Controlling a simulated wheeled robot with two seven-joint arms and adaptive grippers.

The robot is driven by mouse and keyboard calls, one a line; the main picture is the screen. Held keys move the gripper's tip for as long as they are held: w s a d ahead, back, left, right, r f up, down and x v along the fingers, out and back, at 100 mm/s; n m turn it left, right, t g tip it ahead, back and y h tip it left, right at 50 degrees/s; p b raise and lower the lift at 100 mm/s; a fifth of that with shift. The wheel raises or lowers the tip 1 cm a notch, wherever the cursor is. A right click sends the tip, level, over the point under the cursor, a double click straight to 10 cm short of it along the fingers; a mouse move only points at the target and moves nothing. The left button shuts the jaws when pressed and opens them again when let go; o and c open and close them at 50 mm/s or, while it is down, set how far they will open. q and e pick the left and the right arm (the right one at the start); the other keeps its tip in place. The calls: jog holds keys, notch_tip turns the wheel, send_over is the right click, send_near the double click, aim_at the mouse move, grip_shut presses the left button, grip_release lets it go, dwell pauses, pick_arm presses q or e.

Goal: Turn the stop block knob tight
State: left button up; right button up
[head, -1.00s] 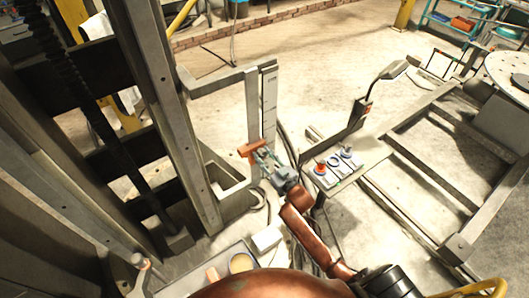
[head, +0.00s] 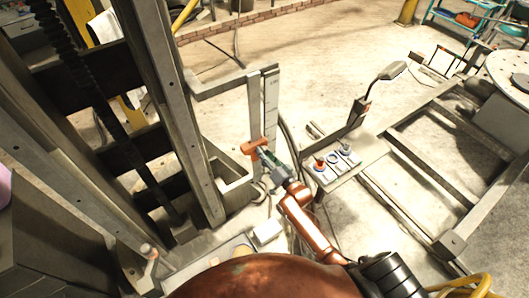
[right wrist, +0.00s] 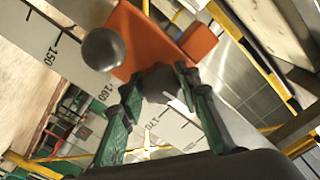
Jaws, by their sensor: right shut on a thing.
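The orange stop block (head: 250,146) sits on the upright scale bar (head: 271,105) in the head view. The right wrist view shows the block (right wrist: 150,38) large, against the scale with printed marks from 150 to 170. A dark grey knob (right wrist: 160,82) stands out from the block towards me. My right gripper (head: 262,154) is at the block, and its green fingers (right wrist: 158,95) are shut on the knob, one on each side. A grey ball (right wrist: 102,48) shows beside the block. My left gripper is not in view.
A panel with several knobs or buttons (head: 334,162) stands right of my right arm, with a lamp-like arm (head: 378,85) behind it. A tall steel column (head: 165,110) rises on the left. A low metal frame (head: 430,160) lies on the right. Cables hang behind the scale.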

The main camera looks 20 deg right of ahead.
jog(key=shift+d+r, duration=0.1)
dwell(0.4)
jog(key=o, duration=1.2)
jog(key=s+d, duration=0.1)
jog(key=s, duration=1.1)
jog(key=shift+d, duration=0.3)
jog(key=shift+f, duration=0.2)
